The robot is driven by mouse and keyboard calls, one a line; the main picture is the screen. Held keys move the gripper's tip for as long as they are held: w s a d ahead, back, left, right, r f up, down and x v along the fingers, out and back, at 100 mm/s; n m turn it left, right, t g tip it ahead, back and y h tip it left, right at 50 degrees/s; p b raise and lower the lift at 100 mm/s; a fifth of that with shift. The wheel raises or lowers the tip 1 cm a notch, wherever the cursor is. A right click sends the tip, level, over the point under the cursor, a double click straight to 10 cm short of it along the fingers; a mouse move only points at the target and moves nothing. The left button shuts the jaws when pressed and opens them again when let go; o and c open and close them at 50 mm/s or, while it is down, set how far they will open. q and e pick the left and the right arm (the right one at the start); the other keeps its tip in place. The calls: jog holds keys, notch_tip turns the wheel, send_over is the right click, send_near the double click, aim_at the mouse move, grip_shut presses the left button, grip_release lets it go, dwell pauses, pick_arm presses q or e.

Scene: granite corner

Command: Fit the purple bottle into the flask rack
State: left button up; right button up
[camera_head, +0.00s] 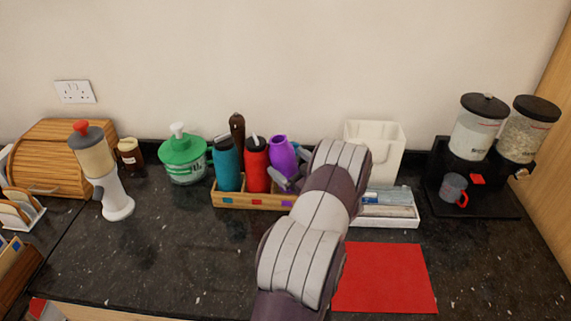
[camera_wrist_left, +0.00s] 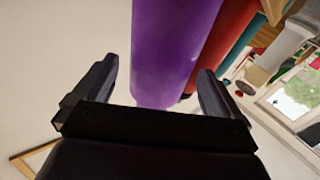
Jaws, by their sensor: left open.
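The purple bottle (camera_head: 283,158) is at the right part of the wooden flask rack (camera_head: 250,201), beside the red flask (camera_head: 256,165). A teal flask (camera_head: 227,165) stands in the rack's left part. The purple bottle's lower part is hidden by my left gripper and arm, so I cannot tell how deep it sits. My left gripper (camera_head: 288,182) is at the bottle's lower side. In the left wrist view, the purple bottle (camera_wrist_left: 172,50) lies between the two open fingers of my left gripper (camera_wrist_left: 157,68), with a gap at each side. My right gripper is not in view.
A white open box (camera_head: 375,145) and a white tray (camera_head: 390,217) are right of the rack. A green-lidded jar (camera_head: 184,158) is on the left. A red mat (camera_head: 385,277) lies in front. Clear dark counter (camera_head: 170,255) lies at front left.

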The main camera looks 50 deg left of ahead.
aim_at(291, 149)
pick_arm(q)
jog(key=shift+d, duration=0.1)
jog(key=c, duration=1.4)
jog(key=shift+o, duration=0.2)
jog(key=shift+r, duration=0.45)
jog(key=r, duration=0.1)
jog(key=r+b, duration=0.1)
jog(key=d+r, duration=0.1)
jog(key=r, duration=0.1)
jog(key=shift+w, duration=0.3)
jog(key=w+d+r+b, duration=0.2)
jog(key=w+d+r, duration=0.25)
jog(key=d, duration=0.45)
jog(key=s+a+f+g+y+p, duration=0.1)
jog(key=s+a+g+p, duration=0.2)
jog(key=a+p, duration=0.6)
jog(key=shift+s+f, duration=0.3)
jog(key=shift+f, duration=0.1)
